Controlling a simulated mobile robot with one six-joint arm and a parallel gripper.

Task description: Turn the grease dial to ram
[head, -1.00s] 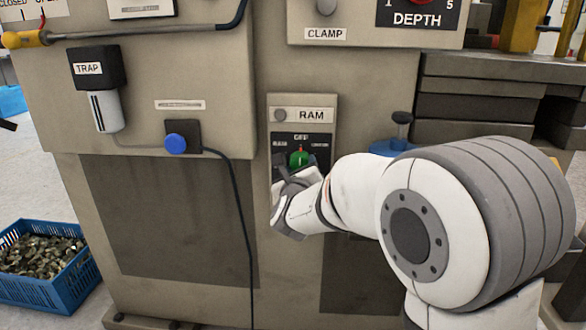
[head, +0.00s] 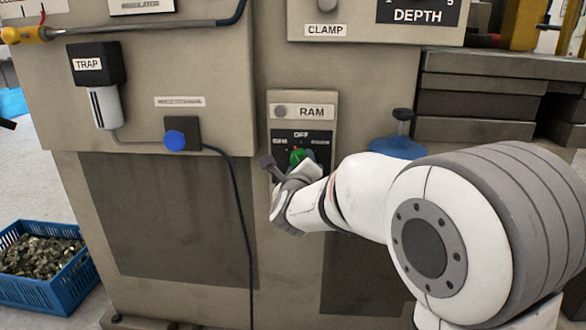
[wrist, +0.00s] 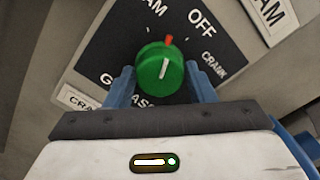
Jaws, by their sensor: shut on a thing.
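The grease dial is a green round knob with a white line and a red pointer. In the wrist view the knob (wrist: 160,72) sits on a black plate (wrist: 105,62), where the red pointer stands between the RAM mark and the OFF mark. In the head view the green knob (head: 297,154) shows below a RAM label (head: 313,111), partly hidden by my gripper. My gripper (wrist: 162,84) has its two blue fingers on either side of the knob and is shut on it. In the head view my gripper (head: 286,166) is tilted at the panel.
A blue knob (head: 175,140) and a hanging dark cable (head: 238,200) are left of the panel. A blue-based part with a black top (head: 400,125) stands behind my arm. A blue crate (head: 62,290) of metal pieces lies on the floor at left.

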